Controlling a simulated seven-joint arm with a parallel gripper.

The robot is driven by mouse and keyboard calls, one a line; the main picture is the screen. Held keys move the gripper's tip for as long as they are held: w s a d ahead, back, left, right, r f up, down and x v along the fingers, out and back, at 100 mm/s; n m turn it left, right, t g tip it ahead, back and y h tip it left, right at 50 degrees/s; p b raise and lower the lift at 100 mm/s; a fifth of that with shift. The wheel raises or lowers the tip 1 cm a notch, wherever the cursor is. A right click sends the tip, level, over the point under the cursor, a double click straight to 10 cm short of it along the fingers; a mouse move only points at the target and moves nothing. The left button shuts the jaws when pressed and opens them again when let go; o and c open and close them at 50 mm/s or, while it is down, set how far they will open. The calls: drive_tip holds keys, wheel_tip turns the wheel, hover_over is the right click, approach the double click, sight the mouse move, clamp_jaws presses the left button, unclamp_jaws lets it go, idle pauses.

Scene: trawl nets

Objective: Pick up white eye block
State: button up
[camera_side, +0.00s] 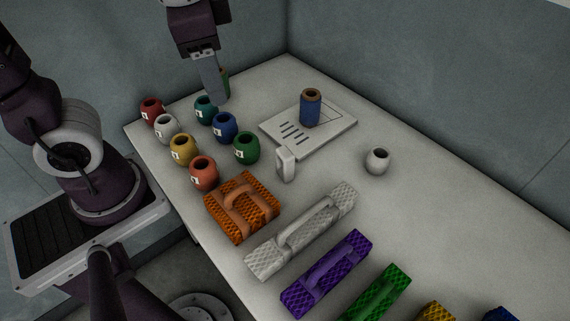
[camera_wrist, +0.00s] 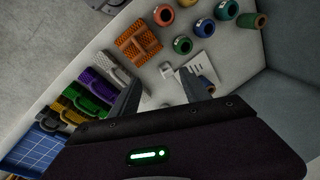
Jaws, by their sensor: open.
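The small white block with an eye-like slot (camera_side: 285,164) stands upright on the table, just in front of the flat grey-white plate. In the wrist view a small white piece, likely the same block (camera_wrist: 167,72), shows between my finger tips in the picture, well below them. My gripper (camera_side: 215,98) hangs above the far left part of the table, away from the block. It also shows in the wrist view (camera_wrist: 159,74), with its two fingers apart and nothing between them.
Several coloured pots, including a blue one (camera_side: 224,127), stand left of the block. A blue spool (camera_side: 311,108) stands on the plate (camera_side: 340,135). An orange handled block (camera_side: 242,208) and a long white one (camera_side: 303,234) lie in front. A white pot (camera_side: 377,162) stands right.

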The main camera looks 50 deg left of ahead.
drive_tip(key=w+d+f+m+g+y, duration=0.3)
drive_tip(key=w+d+f+m+y, duration=0.2)
drive_tip(key=w+f+m, duration=0.35)
drive_tip(key=m+t+y, duration=0.3)
drive_tip(key=m+y, duration=0.4)
approach(291, 159)
drive_tip(key=a, duration=0.1)
drive_tip(key=shift+n, duration=0.25)
drive_tip(key=x, duration=1.1)
drive_tip(key=shift+a+f, duration=0.1)
drive_tip(key=shift+w+a+f, duration=0.1)
drive_tip(key=shift+a, duration=0.15)
clamp_jaws()
